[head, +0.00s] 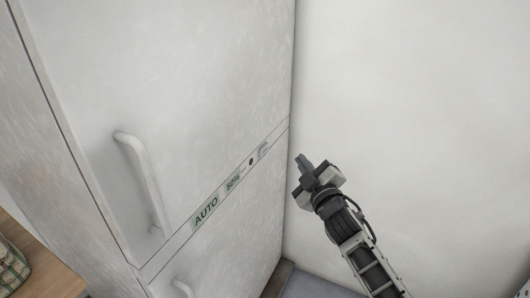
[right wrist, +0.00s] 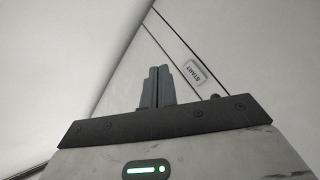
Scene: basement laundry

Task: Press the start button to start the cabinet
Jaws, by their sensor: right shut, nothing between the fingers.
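The cabinet (head: 190,90) is tall and white and fills the left of the head view, with an upper and a lower door. A narrow control strip between the doors carries AUTO and 50% displays (head: 206,210), a dark round dot and a small light button. The right wrist view shows this start button (right wrist: 195,73), a pale rectangle marked START, right of the fingertips. My right gripper (head: 302,160) is shut and empty, to the right of the strip's far end. In the wrist view its fingers (right wrist: 157,85) are together, apart from the button. My left gripper is not in view.
A plain white wall (head: 420,90) stands behind and to the right of the cabinet. Two white bar handles (head: 143,180) stick out from the doors. A wooden surface (head: 40,270) with a patterned item shows at the lower left.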

